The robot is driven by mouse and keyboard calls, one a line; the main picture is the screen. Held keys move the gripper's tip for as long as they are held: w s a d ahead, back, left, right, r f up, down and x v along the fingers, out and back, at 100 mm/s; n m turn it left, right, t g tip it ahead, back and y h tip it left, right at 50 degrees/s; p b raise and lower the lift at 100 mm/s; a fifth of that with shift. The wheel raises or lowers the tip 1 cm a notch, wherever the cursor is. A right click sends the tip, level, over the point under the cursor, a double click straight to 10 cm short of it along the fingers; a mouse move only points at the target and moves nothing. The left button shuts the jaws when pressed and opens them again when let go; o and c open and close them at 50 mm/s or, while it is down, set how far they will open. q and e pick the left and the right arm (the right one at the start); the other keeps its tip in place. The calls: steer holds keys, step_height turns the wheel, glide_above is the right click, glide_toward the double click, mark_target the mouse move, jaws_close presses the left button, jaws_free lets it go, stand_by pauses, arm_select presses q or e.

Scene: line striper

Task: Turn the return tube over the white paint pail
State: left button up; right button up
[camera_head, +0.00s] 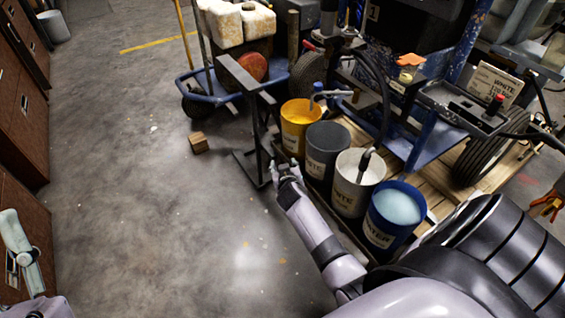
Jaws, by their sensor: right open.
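The white paint pail (350,199) stands in the row of pails, third from the back, with a dark hose end (365,160) reaching into its top. A blue-grey bent tube (316,94), which looks like the return tube, has its bent end over the yellow pail (296,139). My right gripper (284,170) is open and empty, left of the dark grey pail (325,157) and close to the upright of a dark metal stand. It is apart from the tube. Its fingers are small and partly hard to make out.
A blue pail (394,220) stands nearest in the row. The dark metal stand (258,130) rises left of the pails. A wooden block (198,143) lies on the floor. A blue cart (215,92) with white jugs stands behind.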

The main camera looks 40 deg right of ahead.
steer(key=s+a+f+n+g+y+p, duration=0.1)
steer(key=s+a+f+p, duration=0.2)
steer(key=s+a+f, duration=0.1)
step_height(320, 180, down, 2)
steer(key=shift+s+a+f+n+y, duration=0.2)
steer(key=shift+s+a+n+y, duration=0.15)
steer(key=shift+s, duration=0.2)
